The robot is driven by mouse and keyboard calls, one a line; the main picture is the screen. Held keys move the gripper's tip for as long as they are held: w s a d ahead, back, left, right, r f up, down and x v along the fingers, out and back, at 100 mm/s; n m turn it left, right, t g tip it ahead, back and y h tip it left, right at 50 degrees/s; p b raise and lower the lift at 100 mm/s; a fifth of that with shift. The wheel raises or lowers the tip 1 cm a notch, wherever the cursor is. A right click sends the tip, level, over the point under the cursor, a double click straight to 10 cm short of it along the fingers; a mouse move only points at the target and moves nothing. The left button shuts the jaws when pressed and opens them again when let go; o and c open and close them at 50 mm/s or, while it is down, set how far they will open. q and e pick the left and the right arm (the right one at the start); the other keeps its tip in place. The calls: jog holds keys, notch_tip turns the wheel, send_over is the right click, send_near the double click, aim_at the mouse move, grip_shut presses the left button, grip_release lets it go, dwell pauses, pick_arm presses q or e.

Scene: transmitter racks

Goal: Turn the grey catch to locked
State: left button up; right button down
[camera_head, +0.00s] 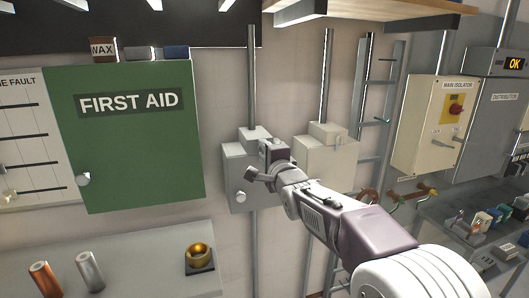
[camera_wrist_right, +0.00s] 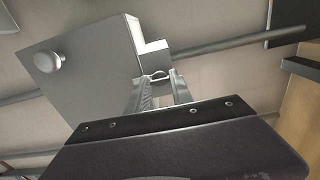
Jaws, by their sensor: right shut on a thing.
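A grey box (camera_head: 237,165) with a round knob (camera_head: 240,197) hangs on the wall, left of a cream box (camera_head: 325,160). My right gripper (camera_head: 262,168) is at the grey box's right side and hides part of it. In the right wrist view, the grey box (camera_wrist_right: 95,65) shows its round knob and a small block on its side. The fingers of my right gripper (camera_wrist_right: 160,90) reach up to that block, closed on a small metal part, apparently the grey catch (camera_wrist_right: 160,76). The fingers hide most of this part, so I cannot tell its position. My left gripper is not in view.
A green first aid cabinet (camera_head: 130,140) is on the wall at left. Below it, a shelf (camera_head: 140,265) holds two cylinders and a brass cup (camera_head: 198,257). Conduits run above the boxes. An isolator box (camera_head: 430,125) and a cluttered bench (camera_head: 470,225) are at right.

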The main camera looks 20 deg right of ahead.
jog(key=shift+f, duration=0.1)
jog(key=c, duration=1.1)
grip_release()
jog(key=shift+s, duration=0.1)
jog(key=s+b, duration=0.2)
jog(key=s, duration=0.7)
jog(key=shift+d, duration=0.15)
